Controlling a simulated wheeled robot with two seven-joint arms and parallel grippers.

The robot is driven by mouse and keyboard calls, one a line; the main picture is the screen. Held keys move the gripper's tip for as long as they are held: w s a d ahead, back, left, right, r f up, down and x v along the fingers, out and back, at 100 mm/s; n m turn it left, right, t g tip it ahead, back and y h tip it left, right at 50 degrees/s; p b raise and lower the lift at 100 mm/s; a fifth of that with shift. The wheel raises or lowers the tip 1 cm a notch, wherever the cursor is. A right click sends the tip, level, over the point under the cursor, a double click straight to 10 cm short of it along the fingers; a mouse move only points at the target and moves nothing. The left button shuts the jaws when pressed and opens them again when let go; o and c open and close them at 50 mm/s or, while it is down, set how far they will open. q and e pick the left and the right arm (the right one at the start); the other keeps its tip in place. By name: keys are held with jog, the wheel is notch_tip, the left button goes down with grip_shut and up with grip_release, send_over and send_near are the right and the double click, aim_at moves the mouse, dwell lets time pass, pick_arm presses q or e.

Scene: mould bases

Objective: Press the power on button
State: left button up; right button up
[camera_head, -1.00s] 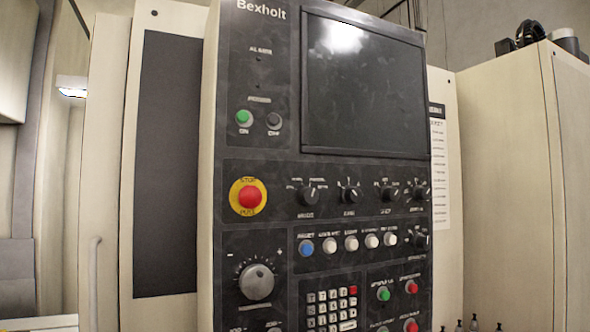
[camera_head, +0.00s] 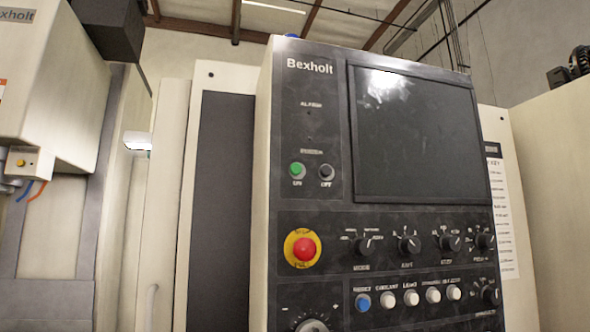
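The green power ON button (camera_head: 297,170) sits on the upper left of the dark control panel (camera_head: 330,215), under the word POWER. A black OFF button (camera_head: 326,172) is just to its right. The panel carries the name Bexholt and a large dark screen (camera_head: 418,138) to the right of the buttons. Neither of my grippers shows in the head view, and nothing touches the green button.
A red emergency stop (camera_head: 303,249) on a yellow ring is below the power buttons. Several knobs and a row of blue and white buttons (camera_head: 362,302) lie lower. A pale machine housing (camera_head: 60,90) stands at the left. The space before the panel looks clear.

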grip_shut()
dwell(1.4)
